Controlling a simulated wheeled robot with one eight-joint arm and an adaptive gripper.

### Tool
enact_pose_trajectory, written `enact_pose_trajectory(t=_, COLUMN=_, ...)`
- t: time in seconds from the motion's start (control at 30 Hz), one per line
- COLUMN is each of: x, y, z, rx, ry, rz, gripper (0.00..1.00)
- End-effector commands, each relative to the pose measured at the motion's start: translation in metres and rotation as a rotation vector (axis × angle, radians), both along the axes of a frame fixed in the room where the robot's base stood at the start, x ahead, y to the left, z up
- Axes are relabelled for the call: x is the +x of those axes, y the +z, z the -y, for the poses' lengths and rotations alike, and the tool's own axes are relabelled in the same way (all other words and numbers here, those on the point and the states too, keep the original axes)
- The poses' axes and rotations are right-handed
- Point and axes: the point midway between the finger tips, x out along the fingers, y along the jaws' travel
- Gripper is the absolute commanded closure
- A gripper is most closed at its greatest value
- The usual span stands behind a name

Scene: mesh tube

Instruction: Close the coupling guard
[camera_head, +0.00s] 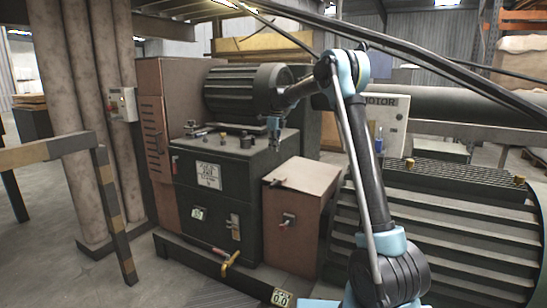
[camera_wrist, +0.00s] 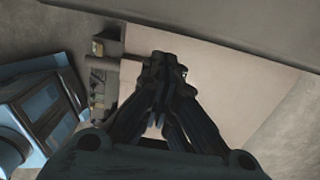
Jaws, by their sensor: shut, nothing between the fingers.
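A brown box-shaped housing (camera_head: 290,222), which looks like the coupling guard, stands between the dark cabinet and the ribbed motor in the head view. A small handle (camera_head: 276,183) shows at its top left edge and a latch (camera_head: 288,220) on its front. I cannot tell clearly how its cover sits. My gripper (camera_head: 274,127) points down above the right part of the dark cabinet's top, behind and above the housing. In the wrist view my gripper (camera_wrist: 166,62) is shut and empty in front of a flat pinkish-brown panel (camera_wrist: 230,88); contact cannot be told.
The dark cabinet (camera_head: 222,225) has small fittings on top and a yellow-handled lever (camera_head: 231,262) at its base. A ribbed motor (camera_head: 450,225) fills the right. A striped rail (camera_head: 40,155) stands at left. Open floor (camera_head: 75,275) lies at front left.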

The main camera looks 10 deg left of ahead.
Motion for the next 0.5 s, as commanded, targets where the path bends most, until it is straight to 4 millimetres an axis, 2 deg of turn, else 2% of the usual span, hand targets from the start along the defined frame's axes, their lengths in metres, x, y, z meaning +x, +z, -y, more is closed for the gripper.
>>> enact_pose_trajectory(t=0.03, x=0.000, y=0.003, z=0.001, rx=0.000, ry=-0.001, rz=0.000, gripper=0.95)
enact_pose_trajectory(t=0.1, x=-0.001, y=0.006, z=0.002, rx=0.000, ry=0.005, rz=0.000, gripper=0.80)
enact_pose_trajectory(t=0.2, x=-0.004, y=0.009, z=0.003, rx=-0.001, ry=0.045, rz=0.003, gripper=0.61)
enact_pose_trajectory(t=0.37, x=-0.018, y=0.014, z=0.006, rx=-0.005, ry=0.211, rz=0.016, gripper=0.61)
enact_pose_trajectory(t=0.5, x=-0.033, y=0.020, z=0.009, rx=-0.010, ry=0.409, rz=0.032, gripper=0.61)
